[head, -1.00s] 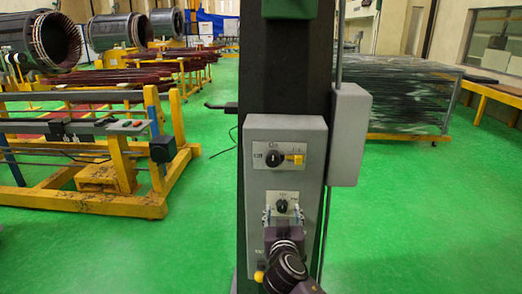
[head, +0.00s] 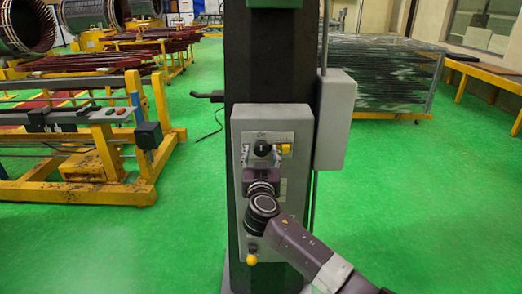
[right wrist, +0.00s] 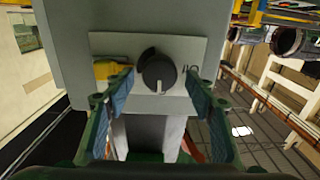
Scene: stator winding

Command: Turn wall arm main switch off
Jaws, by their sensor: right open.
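The main switch is a black rotary knob (head: 262,148) on a pale plate at the top of a grey control box (head: 241,204). The knob also shows in the right wrist view (right wrist: 157,72), where the picture is upside down and its white mark points down, toward the On side. The upside-down Off label is beside it. My right gripper (head: 262,158) is open, its fingers on either side of the knob. In the right wrist view the gripper (right wrist: 160,95) has blue-padded fingers; I cannot tell if they touch the knob. My left gripper is out of view.
A yellow switch (head: 286,148) is just right of the knob, close to a fingertip. A yellow button (head: 252,259) is low on the box. A dark column (head: 265,60) carries the box, with a smaller grey box (head: 335,120) to the right.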

